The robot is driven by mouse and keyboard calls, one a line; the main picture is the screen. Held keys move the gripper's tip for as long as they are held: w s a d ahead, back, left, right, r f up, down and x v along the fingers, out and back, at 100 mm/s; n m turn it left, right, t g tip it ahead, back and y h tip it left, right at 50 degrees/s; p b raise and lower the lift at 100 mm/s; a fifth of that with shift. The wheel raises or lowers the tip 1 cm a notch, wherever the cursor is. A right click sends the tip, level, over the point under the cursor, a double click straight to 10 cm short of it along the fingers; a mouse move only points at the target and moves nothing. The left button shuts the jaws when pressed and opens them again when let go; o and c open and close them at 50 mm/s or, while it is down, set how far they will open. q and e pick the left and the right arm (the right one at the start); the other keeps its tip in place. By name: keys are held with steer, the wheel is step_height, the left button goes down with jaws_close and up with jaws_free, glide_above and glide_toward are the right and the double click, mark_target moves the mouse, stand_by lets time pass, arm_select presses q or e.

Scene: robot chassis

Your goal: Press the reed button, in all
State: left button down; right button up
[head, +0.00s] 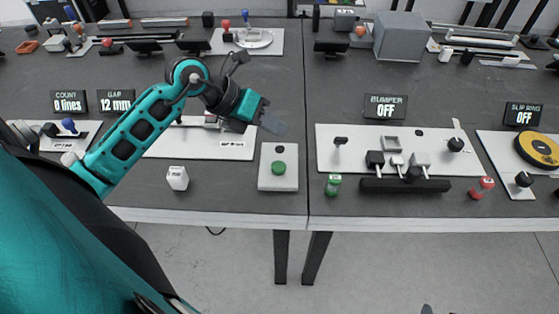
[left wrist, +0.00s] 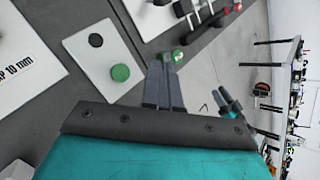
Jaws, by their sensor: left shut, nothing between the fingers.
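A green round button (head: 278,167) sits on a small white plate (head: 278,184) near the front edge of the table. No readable label names it as the reed button. In the left wrist view, the green button (left wrist: 120,72) and a black round part (left wrist: 96,40) share the white plate (left wrist: 95,65). My left gripper (head: 272,123) is shut and empty, above and behind the plate, apart from the button. Its closed fingers (left wrist: 165,88) show to the right of the button in the left wrist view. What seems to be my right gripper (left wrist: 225,100) is small and unclear there.
A white box (head: 177,178) stands left of the plate. A large white panel (head: 395,150) with a BUMPER OFF display (head: 386,107) is to the right, with a green-capped jar (head: 333,184) before it. Displays read 0 lines (head: 69,101) and 12 mm (head: 115,101).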

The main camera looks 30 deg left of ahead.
arm_select(q)
steer(key=f, duration=0.1)
steer(key=b, duration=0.3)
glide_above(274, 166)
step_height(274, 166, down, 6)
steer(key=shift+r, duration=0.2)
steer(key=shift+f+b, duration=0.8)
steer(key=shift+f, duration=0.25)
stand_by(0.4)
steer(key=shift+f, duration=0.1)
stand_by(0.4)
steer(key=shift+f, duration=0.35)
